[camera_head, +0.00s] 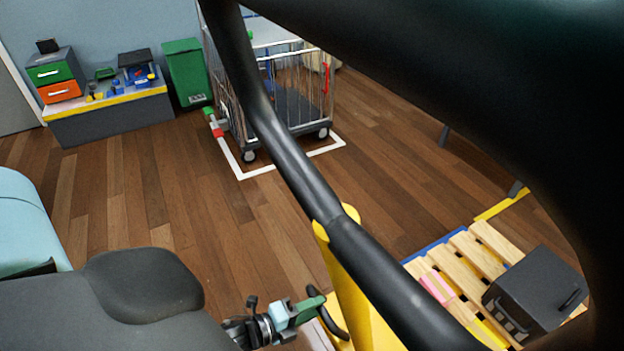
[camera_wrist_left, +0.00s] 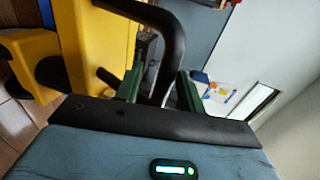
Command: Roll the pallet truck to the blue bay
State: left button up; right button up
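The yellow pallet truck (camera_head: 352,285) stands at the bottom centre of the head view, with a black handle loop (camera_head: 331,318) beside its upright. Its yellow body also shows in the left wrist view (camera_wrist_left: 88,45). My left gripper (camera_head: 312,308) has green fingers close to the loop. In the left wrist view the fingers stand apart, with the black handle bar (camera_wrist_left: 168,55) between them and gaps beside it. Blue floor tape (camera_head: 435,245) shows at the edge of a wooden pallet (camera_head: 480,262); most of any blue bay is hidden. My right gripper is not in view.
A black box (camera_head: 535,292) and a pink item (camera_head: 437,287) lie on the pallet. A wire cage trolley (camera_head: 290,95) stands in a white-taped bay. A green bin (camera_head: 187,72) and low bench (camera_head: 110,118) line the wall. Wooden floor between is clear.

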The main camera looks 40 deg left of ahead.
pick_arm(q)
jog(key=shift+r, duration=0.1)
jog(key=p+v, duration=0.1)
jog(key=v, duration=0.6)
jog(key=shift+s, duration=0.4)
